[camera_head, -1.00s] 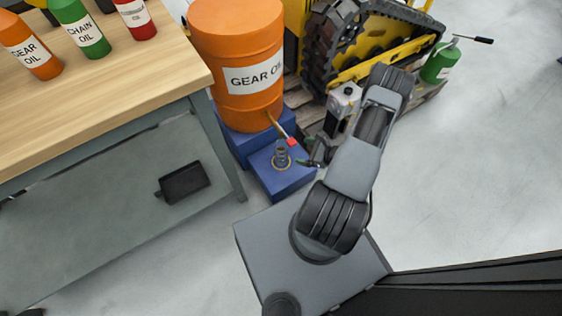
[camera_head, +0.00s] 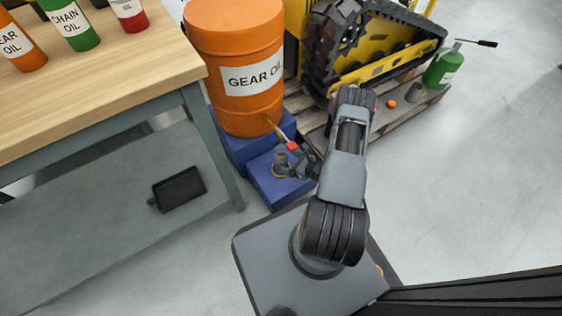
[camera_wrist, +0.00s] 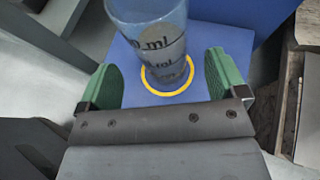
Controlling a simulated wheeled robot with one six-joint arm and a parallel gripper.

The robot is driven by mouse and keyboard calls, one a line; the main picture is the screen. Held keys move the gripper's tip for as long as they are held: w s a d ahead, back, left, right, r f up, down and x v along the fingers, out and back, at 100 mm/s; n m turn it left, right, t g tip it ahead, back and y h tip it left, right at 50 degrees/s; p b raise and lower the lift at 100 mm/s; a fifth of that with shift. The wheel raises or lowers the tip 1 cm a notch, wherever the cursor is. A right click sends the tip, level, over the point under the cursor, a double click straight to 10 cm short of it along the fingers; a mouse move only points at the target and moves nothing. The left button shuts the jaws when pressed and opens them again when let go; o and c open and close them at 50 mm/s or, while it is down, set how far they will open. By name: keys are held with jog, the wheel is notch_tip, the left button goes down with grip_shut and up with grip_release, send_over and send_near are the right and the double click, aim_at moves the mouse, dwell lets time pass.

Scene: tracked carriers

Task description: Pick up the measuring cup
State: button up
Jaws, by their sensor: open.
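The measuring cup (camera_wrist: 160,48) is a clear, greyish cup with dark "ml" markings. It stands on a blue block, inside a yellow ring (camera_wrist: 146,89), in the wrist view. My gripper (camera_wrist: 160,75) is open, with one green-padded finger on each side of the cup's lower part in the picture. I cannot tell whether the pads touch it; gaps show on both sides. In the head view the cup (camera_head: 281,160) is small, on the low blue block (camera_head: 272,192), with my gripper (camera_head: 293,168) close at its right and partly hiding it.
An orange gear oil drum (camera_head: 235,110) with a red-handled tap (camera_head: 293,146) stands just behind the cup. A workbench (camera_head: 120,75) is at left, with a black tray (camera_head: 179,189) below it. A pallet (camera_head: 398,113) with a yellow tracked machine is behind right.

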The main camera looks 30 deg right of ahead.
aim_at(287, 160)
jog(key=b+x, duration=0.2)
jog(key=x, duration=0.1)
jog(key=shift+w+a+f, duration=0.15)
jog(key=shift+w+f, duration=0.1)
jog(key=shift+f, duration=0.05)
jog(key=shift+w+a, duration=0.2)
jog(key=shift+w, duration=0.25)
jog(key=c, duration=1.1)
jog(key=shift+c, duration=0.3)
